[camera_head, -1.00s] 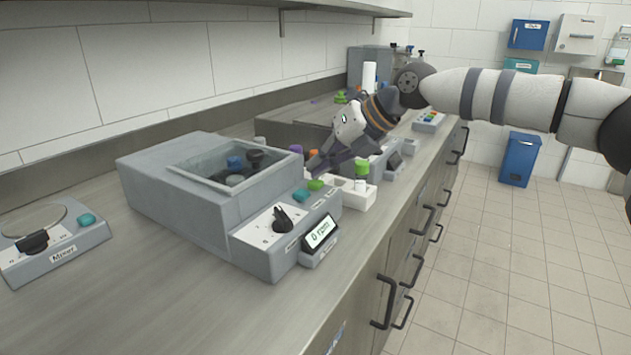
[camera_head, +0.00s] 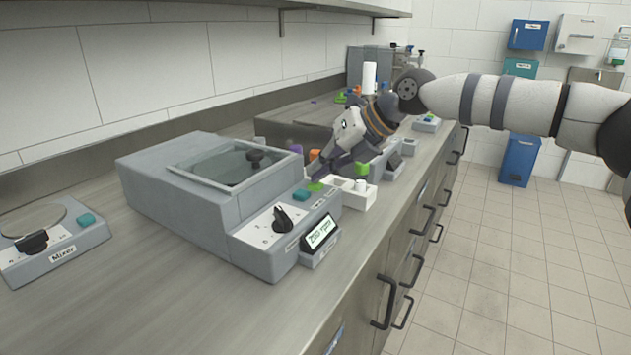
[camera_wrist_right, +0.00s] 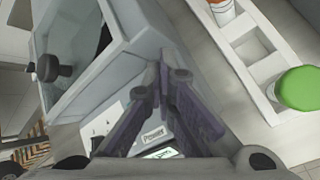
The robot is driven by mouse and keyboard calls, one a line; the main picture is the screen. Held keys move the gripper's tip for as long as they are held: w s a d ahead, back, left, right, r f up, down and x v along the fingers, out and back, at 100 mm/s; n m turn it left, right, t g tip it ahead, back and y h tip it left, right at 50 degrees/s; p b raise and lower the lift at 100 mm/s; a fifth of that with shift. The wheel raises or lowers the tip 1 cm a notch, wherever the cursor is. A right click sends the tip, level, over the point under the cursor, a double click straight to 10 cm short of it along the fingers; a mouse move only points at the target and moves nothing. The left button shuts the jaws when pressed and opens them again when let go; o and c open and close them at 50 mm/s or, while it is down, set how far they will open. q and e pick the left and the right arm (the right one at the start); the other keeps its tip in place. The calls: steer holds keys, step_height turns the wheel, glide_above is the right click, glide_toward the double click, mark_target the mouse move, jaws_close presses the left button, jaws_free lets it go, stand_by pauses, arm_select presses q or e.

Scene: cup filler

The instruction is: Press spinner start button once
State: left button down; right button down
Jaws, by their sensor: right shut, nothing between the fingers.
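The spinner (camera_head: 195,205) is a grey box with a clear-windowed lid on the bench. Its front shows a green button (camera_head: 315,187), a teal button (camera_head: 301,194), a black knob (camera_head: 282,219) and a lit display (camera_head: 319,232) with a number in rpm, too blurred to read surely. My right gripper (camera_head: 311,173) is shut and empty, pointing down with its tips at the green button. I cannot tell whether they touch. In the right wrist view the shut fingers (camera_wrist_right: 170,82) hide the button. The left gripper is out of view.
A white rack (camera_head: 357,198) with a green-capped tube (camera_head: 361,170) stands right beside the spinner and close to my gripper. A mixer (camera_head: 50,245) sits at the left. The bench front is clear.

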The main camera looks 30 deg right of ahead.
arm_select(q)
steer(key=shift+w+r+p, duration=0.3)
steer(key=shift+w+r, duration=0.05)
arm_select(e)
steer(key=shift+r, duration=0.9)
